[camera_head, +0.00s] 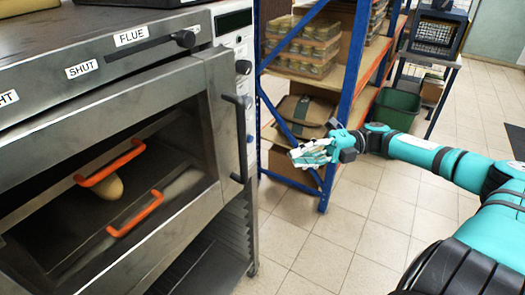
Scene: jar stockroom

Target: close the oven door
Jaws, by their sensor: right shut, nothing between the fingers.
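The steel oven (60,45) fills the left of the view. Its door (222,110) has a dark window and a black vertical handle (240,138) on its right side. The door's right edge stands out in front of the control panel (240,45); I cannot tell exactly how wide the gap is. My right gripper (300,155) is shut and empty, to the right of the door handle and apart from it, in front of the blue rack. My left gripper is not in view.
Two orange handles (110,163) and a pale rounded object (103,186) show through the window. A blue-framed rack (345,95) with jars and boxes stands behind my right gripper. A green bin (396,108) is beyond it. Tiled floor (330,235) is clear right of the oven.

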